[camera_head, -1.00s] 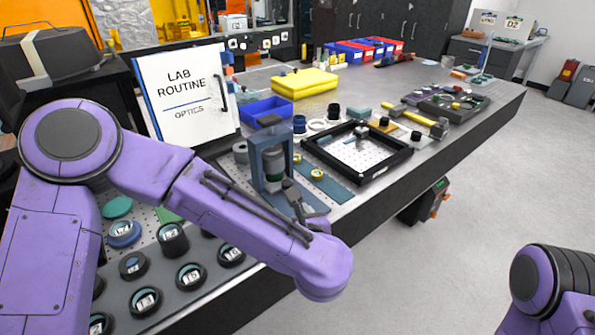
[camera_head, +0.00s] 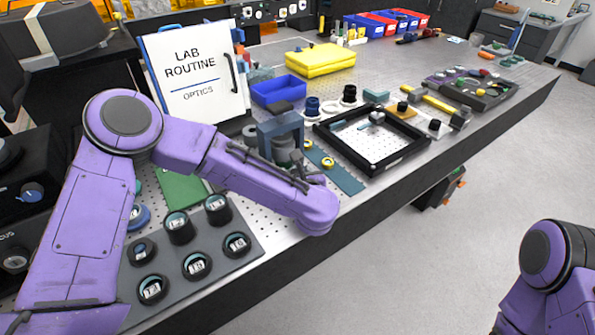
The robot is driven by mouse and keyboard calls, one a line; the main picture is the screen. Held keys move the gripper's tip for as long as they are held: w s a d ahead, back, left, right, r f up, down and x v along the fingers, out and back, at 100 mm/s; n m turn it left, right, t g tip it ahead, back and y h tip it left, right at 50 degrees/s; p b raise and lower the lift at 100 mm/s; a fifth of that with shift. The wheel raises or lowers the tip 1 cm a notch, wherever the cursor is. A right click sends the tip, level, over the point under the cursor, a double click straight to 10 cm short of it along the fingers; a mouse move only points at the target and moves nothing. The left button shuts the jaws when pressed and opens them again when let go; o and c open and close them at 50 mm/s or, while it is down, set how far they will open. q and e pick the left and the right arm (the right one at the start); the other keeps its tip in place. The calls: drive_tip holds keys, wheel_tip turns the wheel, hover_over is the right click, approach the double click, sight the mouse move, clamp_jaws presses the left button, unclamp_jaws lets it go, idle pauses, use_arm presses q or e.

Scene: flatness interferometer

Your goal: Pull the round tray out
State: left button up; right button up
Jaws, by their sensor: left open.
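A blue-grey stand (camera_head: 281,130) with an upright frame stands on the bench, with a dark grey round part inside it. I cannot clearly make out a round tray; the lower part of the stand is partly hidden by my left arm. My left gripper (camera_head: 297,164) is small in the picture, just in front of the stand at its right side, and it is open. Whether it touches anything there cannot be told. Only purple links of my right arm show at the lower right; its gripper is out of view.
A blue-green plate (camera_head: 340,180) with small brass-coloured parts lies right of the stand, beside a black square frame (camera_head: 400,160). A dark board (camera_head: 215,262) with several labelled round pieces is at the near left. A "LAB ROUTINE" sign (camera_head: 195,75) stands behind. Open floor lies right.

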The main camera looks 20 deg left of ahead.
use_arm(q)
clamp_jaws()
drive_tip(key=s+d+b, duration=0.1)
drive_tip(key=s+d, duration=0.1)
drive_tip(key=s+d+b, duration=0.1)
drive_tip(key=s+d, duration=0.1)
drive_tip(key=d, duration=0.1)
drive_tip(key=s+d, duration=0.2)
drive_tip(key=shift+d+b, duration=0.35)
drive_tip(key=shift+b, duration=0.05)
unclamp_jaws()
